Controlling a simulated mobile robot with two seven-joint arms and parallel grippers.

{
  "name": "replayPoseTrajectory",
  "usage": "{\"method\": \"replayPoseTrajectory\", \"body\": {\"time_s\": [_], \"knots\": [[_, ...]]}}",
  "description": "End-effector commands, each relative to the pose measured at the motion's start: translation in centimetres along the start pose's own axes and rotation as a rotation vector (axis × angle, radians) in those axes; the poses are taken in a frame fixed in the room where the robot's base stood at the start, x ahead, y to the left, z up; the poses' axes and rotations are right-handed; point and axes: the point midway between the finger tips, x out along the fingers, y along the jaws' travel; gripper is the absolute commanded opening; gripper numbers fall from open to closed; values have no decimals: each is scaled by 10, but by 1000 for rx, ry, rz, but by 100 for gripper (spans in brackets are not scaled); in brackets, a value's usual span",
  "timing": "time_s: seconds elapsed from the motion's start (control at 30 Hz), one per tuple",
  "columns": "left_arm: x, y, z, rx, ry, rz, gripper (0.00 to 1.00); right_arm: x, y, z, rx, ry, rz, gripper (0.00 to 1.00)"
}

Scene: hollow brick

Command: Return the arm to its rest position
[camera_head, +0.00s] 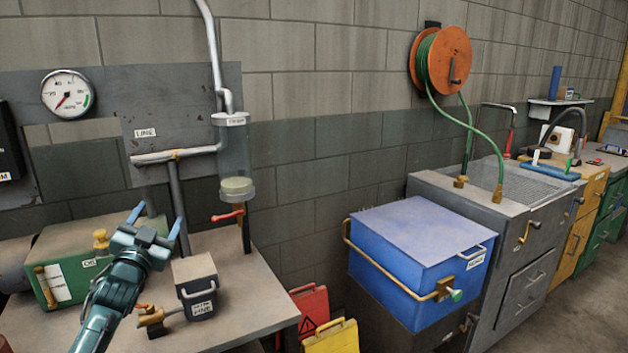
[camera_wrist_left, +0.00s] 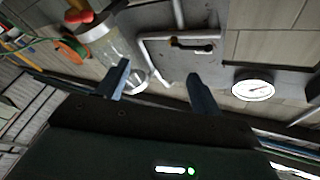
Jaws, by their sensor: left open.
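My left gripper (camera_head: 156,222) is above the grey workbench (camera_head: 245,292) at the left, with its two blue fingers apart and nothing between them. In the left wrist view the same open fingers (camera_wrist_left: 160,88) point toward the wall with the pipe and gauge. The gripper is in front of the green box (camera_head: 75,255) and to the left of the small grey box (camera_head: 194,285), overlapping part of the green box in the head view. My right gripper is in neither view.
A clear cylinder (camera_head: 234,155) with a red-handled valve (camera_head: 228,216) hangs at the wall. A pressure gauge (camera_head: 68,94) is at the upper left. Open floor is at the lower right.

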Motion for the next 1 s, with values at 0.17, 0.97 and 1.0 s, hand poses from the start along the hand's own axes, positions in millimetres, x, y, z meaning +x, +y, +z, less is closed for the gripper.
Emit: {"method": "replayPoseTrajectory", "body": {"time_s": [0.17,0.97,1.0], "knots": [[-7,9,50,-147,-270,27,67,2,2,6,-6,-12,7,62],[-380,255,112,-397,-671,473,67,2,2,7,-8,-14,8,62],[-399,260,107,-415,-690,487,67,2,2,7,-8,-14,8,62]]}}
